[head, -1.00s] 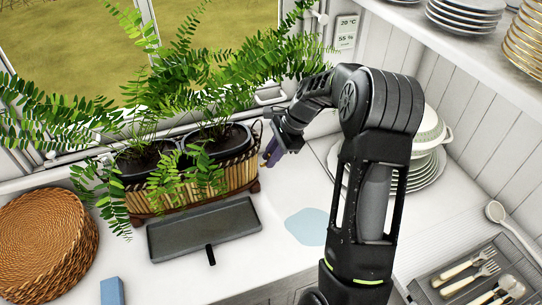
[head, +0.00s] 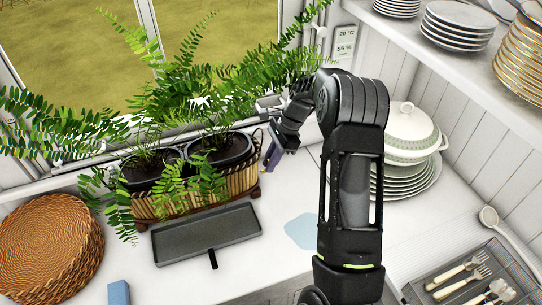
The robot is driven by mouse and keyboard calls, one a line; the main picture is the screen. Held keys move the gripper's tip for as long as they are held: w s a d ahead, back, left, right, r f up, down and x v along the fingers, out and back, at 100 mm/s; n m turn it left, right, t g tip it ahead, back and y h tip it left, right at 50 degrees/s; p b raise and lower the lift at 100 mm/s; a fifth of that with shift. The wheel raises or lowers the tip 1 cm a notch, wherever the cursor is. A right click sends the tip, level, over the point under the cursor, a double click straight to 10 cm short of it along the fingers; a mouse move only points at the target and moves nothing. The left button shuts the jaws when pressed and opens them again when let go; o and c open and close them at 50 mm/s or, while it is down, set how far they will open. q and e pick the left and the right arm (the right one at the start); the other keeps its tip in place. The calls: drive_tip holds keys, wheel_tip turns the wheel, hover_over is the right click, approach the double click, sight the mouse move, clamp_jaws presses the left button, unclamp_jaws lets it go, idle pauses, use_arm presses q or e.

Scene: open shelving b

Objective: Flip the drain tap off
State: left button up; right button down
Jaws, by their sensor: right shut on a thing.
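A wicker planter (head: 178,206) with dark pots and leafy ferns stands on the white counter below the window. My right gripper (head: 269,160) is at the planter's right end, pointing down and left. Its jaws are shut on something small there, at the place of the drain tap. The fingers, purplish in the picture, hide the tap, so its position cannot be told. A dark grey drip tray (head: 205,236) lies flat in front of the planter, with a small black tab at its front edge. My left gripper is out of view.
A pale blue patch (head: 308,230) lies on the counter right of the tray. Stacked plates and a lidded tureen (head: 412,130) stand close right of my arm. Woven mats (head: 45,245) are at left, a blue block (head: 118,292) in front. Fern fronds (head: 215,85) hang near the gripper.

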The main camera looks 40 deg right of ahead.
drive_tip(key=c, duration=1.4)
unclamp_jaws()
drive_tip(key=shift+c, duration=0.2)
drive_tip(key=shift+d+r, duration=0.1)
drive_tip(key=w+b+v, duration=0.1)
drive_tip(key=b+v, duration=0.1)
drive_tip(key=v, duration=0.5)
drive_tip(key=shift+s+r, duration=0.3)
drive_tip(key=shift+s, duration=0.15)
